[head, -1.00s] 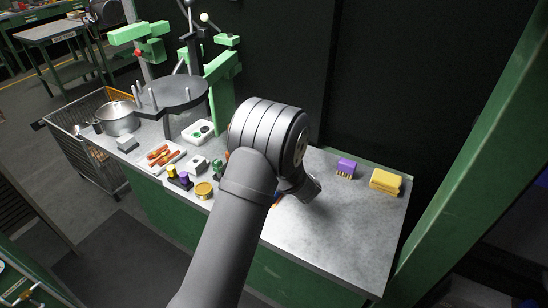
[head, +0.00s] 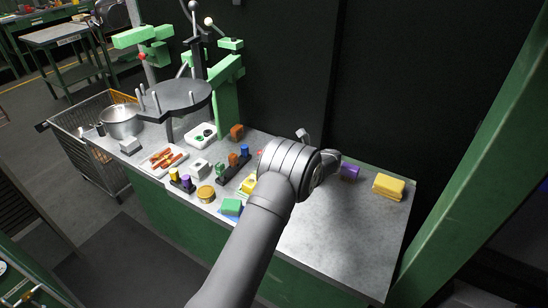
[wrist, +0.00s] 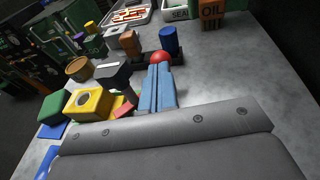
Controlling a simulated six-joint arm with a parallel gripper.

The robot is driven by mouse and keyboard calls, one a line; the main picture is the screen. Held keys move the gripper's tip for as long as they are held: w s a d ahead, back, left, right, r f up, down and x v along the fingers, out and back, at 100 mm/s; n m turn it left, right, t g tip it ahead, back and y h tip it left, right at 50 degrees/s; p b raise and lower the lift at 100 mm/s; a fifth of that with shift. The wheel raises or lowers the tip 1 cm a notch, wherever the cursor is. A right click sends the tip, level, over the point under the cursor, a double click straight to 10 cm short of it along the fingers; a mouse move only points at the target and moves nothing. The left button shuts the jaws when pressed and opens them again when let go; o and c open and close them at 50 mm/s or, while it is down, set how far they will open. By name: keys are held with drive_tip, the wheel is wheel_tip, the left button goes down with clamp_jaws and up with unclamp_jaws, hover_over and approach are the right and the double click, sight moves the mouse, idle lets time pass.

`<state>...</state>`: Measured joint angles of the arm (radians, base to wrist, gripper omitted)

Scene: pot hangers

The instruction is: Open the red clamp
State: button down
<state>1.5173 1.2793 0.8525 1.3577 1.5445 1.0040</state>
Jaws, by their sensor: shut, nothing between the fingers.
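A red ball-shaped knob (wrist: 160,57) shows in the wrist view just beyond my gripper (wrist: 158,68). The two pale blue fingers lie together, shut, with their tips at or very near the knob; I cannot tell whether they touch. A bit of red (head: 259,152) shows beside my arm in the head view. Another small red part (head: 143,57) sits on the green stand (head: 135,38) at the back left. Neither view shows a whole red clamp, and I cannot tell which red part belongs to it. My arm hides the fingers in the head view.
A yellow block with a hole (wrist: 90,103), a green block (wrist: 53,105) and a tan can (wrist: 78,68) lie left of my fingers. A blue cylinder (wrist: 169,40) stands beyond them. The purple brush (head: 349,172) and yellow sponge (head: 389,186) are right. The bench's front right is clear.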

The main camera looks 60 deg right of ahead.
drive_tip(key=shift+w+n+y, duration=0.4)
drive_tip(key=shift+n+y, duration=0.1)
drive_tip(key=shift+y, duration=0.2)
drive_tip(key=shift+x, duration=0.95)
drive_tip(key=shift+w+r, duration=0.15)
drive_tip(key=shift+w, duration=0.1)
drive_tip(key=s+d, duration=0.2)
drive_tip(key=s, duration=0.1)
drive_tip(key=s+d+r, duration=0.1)
drive_tip(key=s+d, duration=0.2)
drive_tip(key=s+d+r, duration=0.1)
drive_tip(key=s+d, duration=0.2)
drive_tip(key=shift+s+d+r, duration=0.15)
drive_tip(key=shift+s, duration=0.15)
drive_tip(key=shift+s+d+r, duration=0.2)
drive_tip(key=shift+s+d, duration=0.1)
drive_tip(key=shift+s, duration=0.15)
drive_tip(key=shift+w+a, duration=0.1)
drive_tip(key=shift+w, duration=0.1)
